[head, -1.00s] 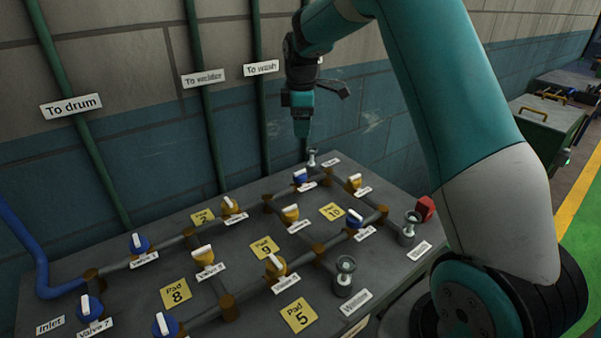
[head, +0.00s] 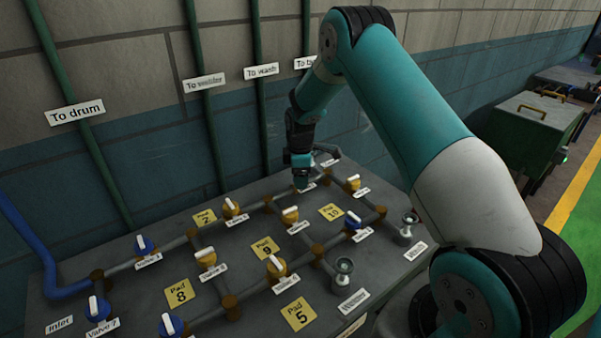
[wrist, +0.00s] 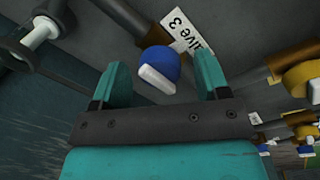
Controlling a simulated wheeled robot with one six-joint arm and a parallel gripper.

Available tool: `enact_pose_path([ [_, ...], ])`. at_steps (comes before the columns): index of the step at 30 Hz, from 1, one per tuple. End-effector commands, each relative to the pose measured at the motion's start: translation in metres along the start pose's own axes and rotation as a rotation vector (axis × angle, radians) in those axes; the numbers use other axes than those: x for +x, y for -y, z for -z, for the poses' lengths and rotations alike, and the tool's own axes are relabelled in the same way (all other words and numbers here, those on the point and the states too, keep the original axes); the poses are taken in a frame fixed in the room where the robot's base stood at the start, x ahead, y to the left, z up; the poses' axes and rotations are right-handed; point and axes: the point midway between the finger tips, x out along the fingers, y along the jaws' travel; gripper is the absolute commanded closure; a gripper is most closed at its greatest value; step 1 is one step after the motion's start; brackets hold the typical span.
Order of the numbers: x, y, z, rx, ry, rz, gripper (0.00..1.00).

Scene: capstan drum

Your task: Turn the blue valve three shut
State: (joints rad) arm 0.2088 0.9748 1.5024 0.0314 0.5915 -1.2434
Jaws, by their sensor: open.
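Blue valve three (wrist: 160,62) shows in the wrist view as a round blue knob with a white bar handle (wrist: 156,79), set slantwise across the picture. Its label (wrist: 187,32), partly cut off, reads "alve 3". My gripper (wrist: 161,75) is open, with one teal finger on either side of the knob in the picture. I cannot tell whether the fingers touch it or are still above it. In the head view my gripper (head: 301,186) points down at the far end of the bench and hides the valve.
Other valves stand close by on the pipework, including a yellow one (head: 353,183) to the right and a yellow one (head: 290,215) in front. A pipe outlet (wrist: 42,30) is near the gripper in the wrist view. The wall (head: 240,120) rises behind the bench (head: 200,318).

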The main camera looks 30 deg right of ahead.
Motion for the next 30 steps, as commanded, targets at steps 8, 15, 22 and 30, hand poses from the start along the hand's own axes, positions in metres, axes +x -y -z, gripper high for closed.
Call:
enact_pose_path([
  [8,-0.0001,-0.0002,0.0000,0.000,0.000,0.000,0.47],
  [15,-0.0003,-0.0002,-0.0001,0.001,0.000,0.000,0.80],
  [22,-0.0001,-0.0003,0.0000,0.033,0.003,-0.001,0.80],
  [30,0.0003,-0.0002,0.0001,0.184,0.015,-0.002,0.80],
])
